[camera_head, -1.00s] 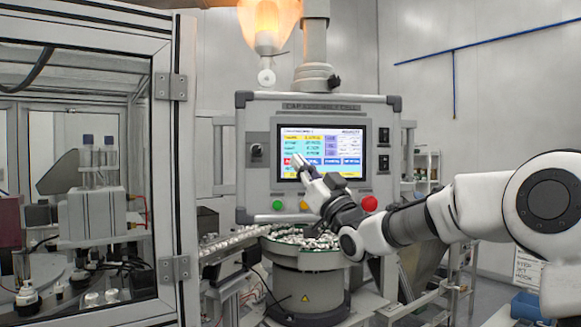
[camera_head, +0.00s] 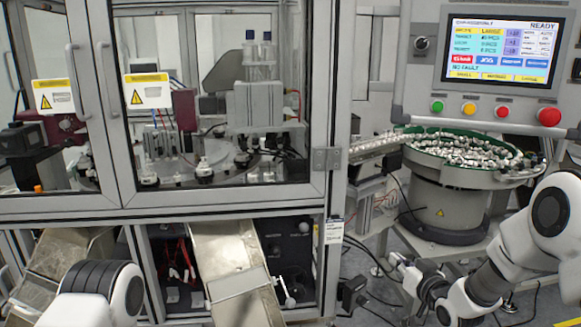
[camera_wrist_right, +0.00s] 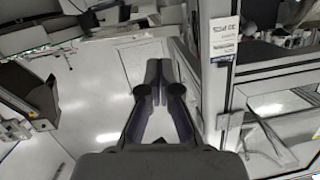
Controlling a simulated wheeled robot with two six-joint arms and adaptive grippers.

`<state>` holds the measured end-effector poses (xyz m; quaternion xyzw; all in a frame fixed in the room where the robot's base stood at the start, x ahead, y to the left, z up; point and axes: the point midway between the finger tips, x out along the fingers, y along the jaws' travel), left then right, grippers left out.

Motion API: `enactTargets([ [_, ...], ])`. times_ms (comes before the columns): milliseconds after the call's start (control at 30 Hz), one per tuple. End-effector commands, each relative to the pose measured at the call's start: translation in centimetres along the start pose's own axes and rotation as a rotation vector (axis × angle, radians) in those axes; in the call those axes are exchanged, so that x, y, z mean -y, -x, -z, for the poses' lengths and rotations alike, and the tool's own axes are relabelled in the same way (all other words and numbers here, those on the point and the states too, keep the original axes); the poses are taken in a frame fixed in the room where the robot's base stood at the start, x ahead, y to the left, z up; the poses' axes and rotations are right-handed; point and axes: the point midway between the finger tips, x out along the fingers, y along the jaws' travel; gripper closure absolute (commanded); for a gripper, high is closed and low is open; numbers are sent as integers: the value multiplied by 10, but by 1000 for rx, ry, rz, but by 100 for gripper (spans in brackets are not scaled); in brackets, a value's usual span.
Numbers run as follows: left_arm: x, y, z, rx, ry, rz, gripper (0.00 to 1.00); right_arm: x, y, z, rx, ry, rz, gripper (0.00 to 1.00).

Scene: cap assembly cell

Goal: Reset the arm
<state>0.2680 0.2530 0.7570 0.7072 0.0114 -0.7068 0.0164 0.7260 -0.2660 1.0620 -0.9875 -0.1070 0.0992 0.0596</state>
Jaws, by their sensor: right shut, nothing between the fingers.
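My right gripper (camera_head: 400,262) is low at the right in the head view, below and in front of the feeder bowl. In the right wrist view my right gripper (camera_wrist_right: 155,72) is shut with its fingertips together and nothing between them. It points past the machine's frame and touches nothing that I can see. My right arm comes in from the right edge. Part of my left arm shows at the bottom left of the head view, but its gripper is out of view.
The control panel (camera_head: 478,105) with its lit screen is at the upper right. The feeder bowl (camera_head: 490,172) full of small parts stands below it. The glass-doored machine (camera_head: 334,200) fills the left. A metal chute (camera_head: 222,252) slopes out below it. Cables lie on the floor.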

Motion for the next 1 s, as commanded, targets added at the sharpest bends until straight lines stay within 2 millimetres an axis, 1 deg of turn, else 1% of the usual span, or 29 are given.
enactTargets([
  [33, 0, 0, 0, 0, 0, 0, 60, 3, 6, -39, 74, -15, -8, 100],
  [67, 0, 0, 0, 0, 0, 0, 60, 4, 11, -61, 117, -23, -14, 100],
  [100, 0, 0, 0, 0, 0, 0, 60, 7, 19, -89, 174, -35, -23, 100],
  [167, 0, 0, 0, 0, 0, 0, 60, 10, 34, -132, 263, -51, -36, 100],
  [200, 0, 0, 0, 0, 0, 0, 60, 13, 46, -159, 324, -62, -47, 100],
  [267, 0, 0, 0, 0, 0, 0, 60, 18, 66, -199, 415, -76, -62, 100],
  [300, 0, 0, 0, 0, 0, 0, 60, 21, 82, -224, 478, -84, -73, 100],
  [367, 0, 0, 0, 0, 0, 0, 60, 26, 108, -260, 574, -96, -91, 100],
  [400, 0, 0, 0, 0, 0, 0, 60, 30, 127, -283, 638, -103, -102, 100],
  [467, 0, 0, 0, 0, 0, 0, 60, 35, 159, -315, 739, -114, -122, 100],
  [500, 0, 0, 0, 0, 0, 0, 60, 39, 182, -333, 806, -119, -136, 100],
  [533, 0, 0, 0, 0, 0, 0, 60, 42, 200, -346, 859, -122, -146, 100],
  [567, 0, 0, 0, 0, 0, 0, 60, 45, 219, -358, 911, -124, -157, 100],
  [600, 0, 0, 0, 0, 0, 0, 60, 49, 245, -372, 982, -128, -173, 100],
  [667, 0, 0, 0, 0, 0, 0, 60, 55, 284, -387, 1085, -130, -198, 100],
  [700, 0, 0, 0, 0, 0, 0, 60, 58, 308, -393, 1150, -129, -214, 100],
  [800, 0, 0, 0, 0, 0, 0, 60, 62, 355, -393, 1273, -128, -257, 100],
  [900, 0, 0, 0, 0, 0, 0, 60, 62, 378, -393, 1341, -125, -284, 100],
  [1000, 0, 0, 0, 0, 0, 0, 60, 62, 381, -394, 1363, -110, -278, 100],
])
